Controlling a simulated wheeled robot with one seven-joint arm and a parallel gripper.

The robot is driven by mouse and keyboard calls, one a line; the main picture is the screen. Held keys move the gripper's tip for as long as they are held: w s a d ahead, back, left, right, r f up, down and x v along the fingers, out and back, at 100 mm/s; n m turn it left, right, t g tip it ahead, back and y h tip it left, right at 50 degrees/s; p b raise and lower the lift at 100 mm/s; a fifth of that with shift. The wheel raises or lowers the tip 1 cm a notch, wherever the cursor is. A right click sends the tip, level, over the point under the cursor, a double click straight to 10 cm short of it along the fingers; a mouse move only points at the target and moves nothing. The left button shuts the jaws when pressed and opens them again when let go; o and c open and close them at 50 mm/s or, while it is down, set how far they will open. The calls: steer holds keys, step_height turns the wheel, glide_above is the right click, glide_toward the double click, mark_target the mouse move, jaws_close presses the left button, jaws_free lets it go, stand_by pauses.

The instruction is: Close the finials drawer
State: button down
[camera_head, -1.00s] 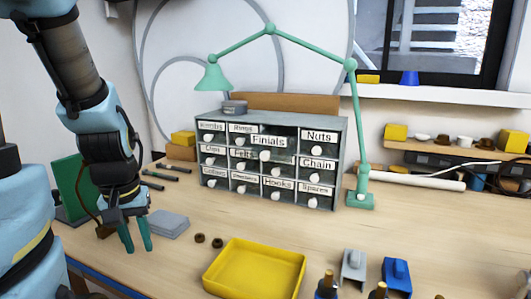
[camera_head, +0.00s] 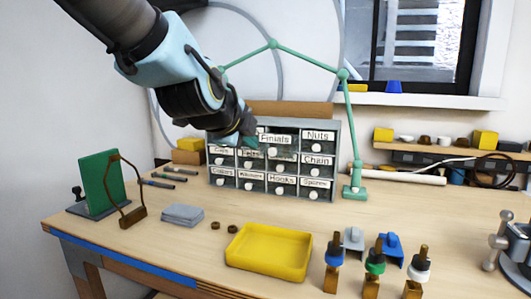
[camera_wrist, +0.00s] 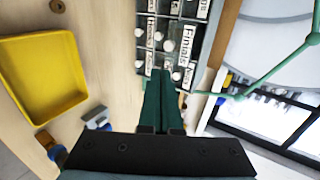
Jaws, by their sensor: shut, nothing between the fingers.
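The grey drawer cabinet (camera_head: 328,128) stands at the back of the bench with labelled drawers and white knobs. The finials drawer (camera_head: 278,139) is in its top row and sticks out ahead of its neighbours. Its label also shows in the wrist view (camera_wrist: 184,46). My gripper (camera_head: 248,128) is in front of the cabinet's upper left, beside the finials drawer, and hides some top-left drawers. In the wrist view the green fingers (camera_wrist: 162,80) are together and empty, pointing toward the drawer front. I cannot tell whether they touch it.
A green lamp (camera_head: 355,165) stands right of the cabinet, its arm arching over it. A yellow tray (camera_head: 268,275) and several bulb-holder parts (camera_head: 375,262) are at the front. A green board (camera_head: 100,180) stands left. The bench before the cabinet is mostly clear.

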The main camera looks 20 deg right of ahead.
mark_target(278, 140)
steer(key=x, duration=0.4)
steer(key=p+x, duration=0.1)
steer(key=x, duration=0.3)
steer(key=r+p+x, duration=0.1)
steer(key=x, duration=0.3)
steer(key=shift+w+d+r, duration=0.1)
steer(key=shift+w+d, duration=0.1)
steer(key=shift+w, duration=0.1)
steer(key=shift+w+d, duration=0.45)
steer(key=shift+w, duration=0.05)
steer(key=w+d, duration=0.5)
steer(key=w, duration=0.1)
steer(key=shift+d, duration=0.3)
steer(key=shift+w+d, duration=0.25)
steer(key=shift+r, duration=0.1)
